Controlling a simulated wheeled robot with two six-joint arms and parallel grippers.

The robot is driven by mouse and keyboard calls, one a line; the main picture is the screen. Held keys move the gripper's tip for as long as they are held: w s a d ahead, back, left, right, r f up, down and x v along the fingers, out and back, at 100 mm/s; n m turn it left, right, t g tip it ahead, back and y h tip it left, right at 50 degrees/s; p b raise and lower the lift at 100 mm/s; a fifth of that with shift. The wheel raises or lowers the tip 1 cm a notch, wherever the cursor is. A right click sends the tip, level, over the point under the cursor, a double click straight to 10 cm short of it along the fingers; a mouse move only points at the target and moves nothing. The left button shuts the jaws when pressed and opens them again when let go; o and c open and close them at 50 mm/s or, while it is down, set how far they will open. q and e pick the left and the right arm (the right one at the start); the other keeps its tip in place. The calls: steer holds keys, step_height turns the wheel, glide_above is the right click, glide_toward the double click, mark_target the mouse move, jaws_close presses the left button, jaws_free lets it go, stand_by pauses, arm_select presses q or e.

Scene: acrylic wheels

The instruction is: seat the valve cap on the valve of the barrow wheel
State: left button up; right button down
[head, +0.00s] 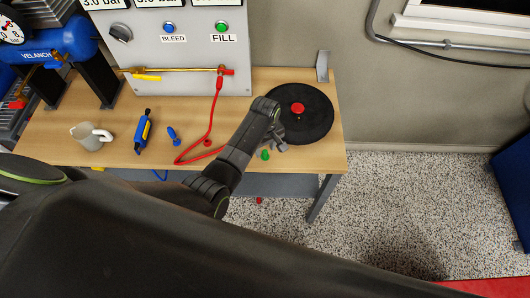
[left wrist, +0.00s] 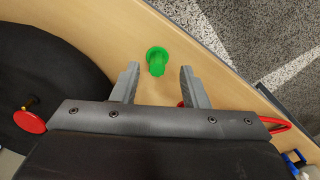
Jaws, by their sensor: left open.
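A green cap-like piece (head: 265,155), likely the valve cap, stands on the wooden bench near its front edge. It also shows in the left wrist view (left wrist: 157,61), ahead of and between the fingertips, not touching either. My left gripper (head: 281,147) is open and empty, just right of the green piece in the head view; its two fingers show in the left wrist view (left wrist: 158,82). The black wheel (head: 318,128) lies flat on the bench beyond the gripper, with a red round part (head: 298,108) at its middle. I cannot make out the valve. My right gripper is not in view.
A red hose (head: 212,115) loops over the bench left of my arm. A grey panel (head: 180,80) rises behind. The bench's right edge is near the wheel.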

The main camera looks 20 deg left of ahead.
mark_target(266, 152)
arm_select(q)
steer(key=shift+w+f, duration=0.15)
steer(key=shift+f, duration=1.75)
jaws_close()
